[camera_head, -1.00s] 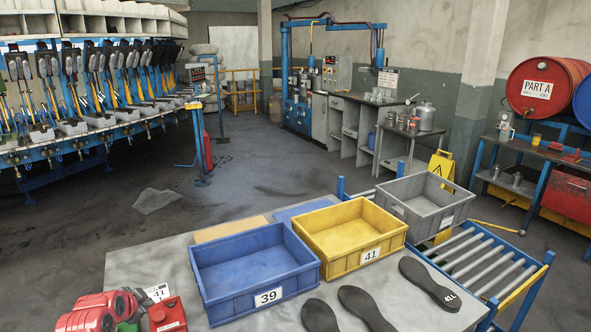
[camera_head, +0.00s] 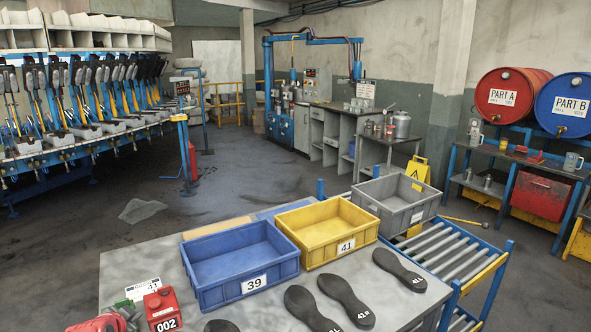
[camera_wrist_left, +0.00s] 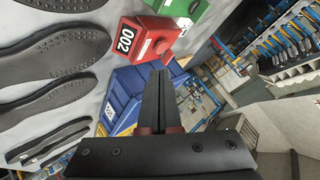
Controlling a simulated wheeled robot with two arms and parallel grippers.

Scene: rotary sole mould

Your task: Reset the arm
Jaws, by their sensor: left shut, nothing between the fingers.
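My left gripper (camera_wrist_left: 160,80) shows in the left wrist view, its two dark fingers together with nothing between them. They appear over the table's edge area, with the red block marked 002 (camera_wrist_left: 143,41) and the blue bin (camera_wrist_left: 124,88) beyond the tips. My right gripper is not in view.
The blue bin 39 (camera_head: 245,287), yellow bin 41 (camera_head: 337,254) and grey bin (camera_head: 399,212) stand in a row. Dark soles (camera_head: 398,270) lie in front. A roller conveyor (camera_head: 450,257) is at right; the mould machine (camera_head: 75,125) is at far left. The floor between is mostly clear.

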